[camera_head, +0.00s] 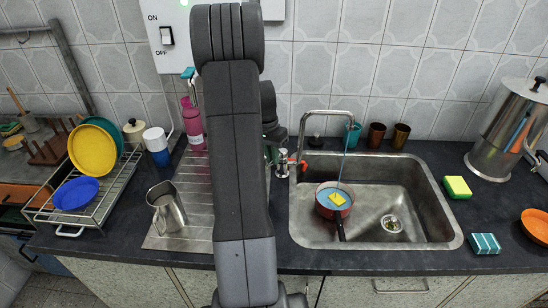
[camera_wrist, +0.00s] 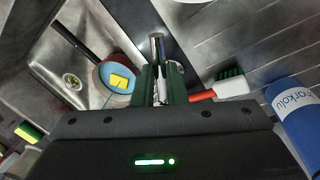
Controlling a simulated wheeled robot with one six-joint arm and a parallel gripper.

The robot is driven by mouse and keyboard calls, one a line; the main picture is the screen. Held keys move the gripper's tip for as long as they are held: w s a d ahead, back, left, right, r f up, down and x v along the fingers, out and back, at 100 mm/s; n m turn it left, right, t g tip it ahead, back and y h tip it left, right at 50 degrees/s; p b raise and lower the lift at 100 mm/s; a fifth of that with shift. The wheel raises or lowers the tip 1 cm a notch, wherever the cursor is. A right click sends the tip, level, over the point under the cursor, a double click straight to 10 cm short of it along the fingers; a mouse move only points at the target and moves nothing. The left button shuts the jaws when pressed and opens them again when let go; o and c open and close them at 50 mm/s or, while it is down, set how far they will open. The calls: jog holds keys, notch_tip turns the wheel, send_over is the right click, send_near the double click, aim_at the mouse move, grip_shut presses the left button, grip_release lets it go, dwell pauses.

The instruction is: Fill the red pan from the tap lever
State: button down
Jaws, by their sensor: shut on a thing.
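The red pan (camera_head: 345,213) stands in the sink basin under the tap spout (camera_head: 330,113), its dark handle toward the front. It holds blue water, with a yellow piece (camera_head: 336,198) in it. A thin blue stream (camera_head: 345,155) runs from the spout into the pan. In the wrist view, the pan (camera_wrist: 98,82) is left of my gripper (camera_wrist: 162,88). My gripper is shut on the metal tap lever (camera_wrist: 158,50), which shows between the dark green fingers.
The steel sink (camera_head: 375,180) has a drain (camera_head: 391,223) right of the pan. A metal jug (camera_head: 167,207) stands on the drainboard left of my arm. A red-handled brush (camera_wrist: 225,88) lies close to my fingers. Several cups stand behind the sink; sponges (camera_head: 457,187) lie right of it.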

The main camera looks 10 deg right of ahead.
jog(key=shift+w, duration=0.1)
jog(key=c, duration=1.5)
grip_release()
jog(key=shift+o, duration=0.2)
jog(key=shift+r, duration=0.1)
notch_tip(320, 180, up, 14)
jog(key=w+a, duration=0.1)
jog(key=shift+w+a+f+b, duration=0.2)
jog(key=shift+a+f+b, duration=0.05)
jog(key=shift+a+b, duration=0.1)
